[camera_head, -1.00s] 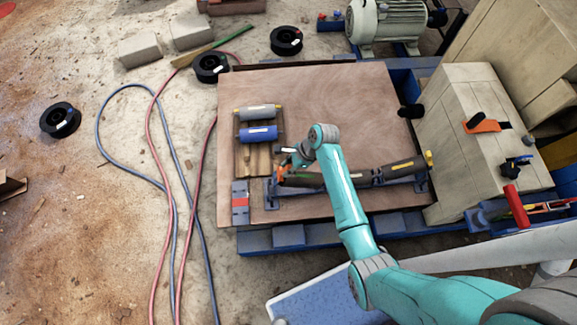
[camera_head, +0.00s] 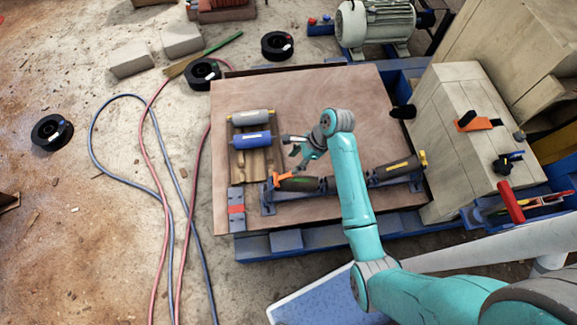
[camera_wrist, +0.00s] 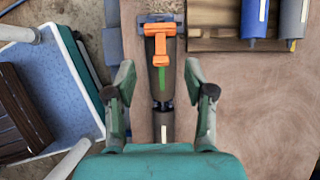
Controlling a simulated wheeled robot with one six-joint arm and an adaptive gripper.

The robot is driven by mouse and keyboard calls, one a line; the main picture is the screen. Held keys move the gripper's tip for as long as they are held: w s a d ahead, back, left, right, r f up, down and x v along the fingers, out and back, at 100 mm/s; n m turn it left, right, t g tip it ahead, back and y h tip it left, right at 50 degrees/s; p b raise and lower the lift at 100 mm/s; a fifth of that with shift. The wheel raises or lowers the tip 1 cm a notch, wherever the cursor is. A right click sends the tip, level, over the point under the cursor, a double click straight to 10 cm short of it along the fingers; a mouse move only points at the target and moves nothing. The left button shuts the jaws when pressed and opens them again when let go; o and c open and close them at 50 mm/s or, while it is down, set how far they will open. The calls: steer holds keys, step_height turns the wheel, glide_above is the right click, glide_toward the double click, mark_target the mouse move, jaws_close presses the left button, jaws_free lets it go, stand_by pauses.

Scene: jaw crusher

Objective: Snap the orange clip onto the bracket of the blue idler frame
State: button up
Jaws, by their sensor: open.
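The blue idler frame (camera_head: 268,207) lies on the brown board with dark rollers in it. The orange clip (camera_head: 280,178) is at the frame's left end, apart from my gripper. In the wrist view the orange clip (camera_wrist: 158,33) sits at the blue bracket (camera_wrist: 157,18), over the end of the dark roller (camera_wrist: 157,75). I cannot tell whether it is fully seated. My gripper (camera_head: 290,146) is open and empty above the board, up and right of the clip. In the wrist view its fingers (camera_wrist: 158,80) stand apart on both sides of the roller.
A wooden tray (camera_head: 258,166) with a grey roller (camera_head: 252,117) and a blue roller (camera_head: 253,139) lies left of my gripper. A wooden housing (camera_head: 462,135) stands to the right. The board's upper middle is clear.

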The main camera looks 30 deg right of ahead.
steer(key=shift+v, duration=1.35)
steer(key=shift+f, duration=0.1)
